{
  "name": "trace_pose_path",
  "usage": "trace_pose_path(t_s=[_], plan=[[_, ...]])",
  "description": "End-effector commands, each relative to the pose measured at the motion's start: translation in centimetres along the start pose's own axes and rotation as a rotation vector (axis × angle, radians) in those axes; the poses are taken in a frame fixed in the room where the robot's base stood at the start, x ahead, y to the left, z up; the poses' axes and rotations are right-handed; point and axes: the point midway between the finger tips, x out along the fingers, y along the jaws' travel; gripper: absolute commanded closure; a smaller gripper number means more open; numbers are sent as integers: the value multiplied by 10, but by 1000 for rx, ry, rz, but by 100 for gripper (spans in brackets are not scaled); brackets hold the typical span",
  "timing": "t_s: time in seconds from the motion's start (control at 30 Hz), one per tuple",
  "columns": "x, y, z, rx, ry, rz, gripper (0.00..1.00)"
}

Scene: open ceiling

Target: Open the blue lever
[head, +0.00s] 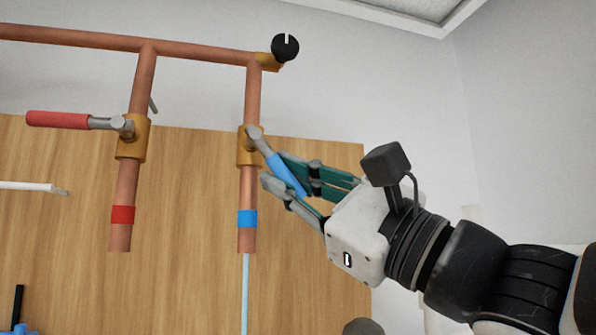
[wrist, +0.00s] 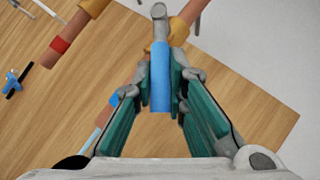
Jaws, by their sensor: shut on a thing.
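The blue lever (head: 285,174) is a grey shank with a blue sleeve on the brass valve (head: 250,146) of the right copper pipe. In the head view it slants down and to the right from the valve, at an angle to the pipe. My gripper (head: 281,168) comes from the right and is shut on the blue sleeve. In the wrist view the blue lever (wrist: 160,76) lies between the two green fingers, with its shank pointing to the top. A light blue stream (head: 245,290) shows below the open end of the right pipe, under its blue band.
A red lever (head: 60,120) sticks out to the left from the valve on the left copper pipe (head: 128,185). A horizontal copper pipe (head: 75,38) joins both at the top. A wooden panel (head: 185,260) stands behind.

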Motion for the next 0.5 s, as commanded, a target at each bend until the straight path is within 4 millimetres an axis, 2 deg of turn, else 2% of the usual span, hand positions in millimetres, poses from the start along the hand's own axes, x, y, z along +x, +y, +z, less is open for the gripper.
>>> trace_pose_path(t_s=[0.5], plan=[[2,14,-3,109,-32,-106,100]])
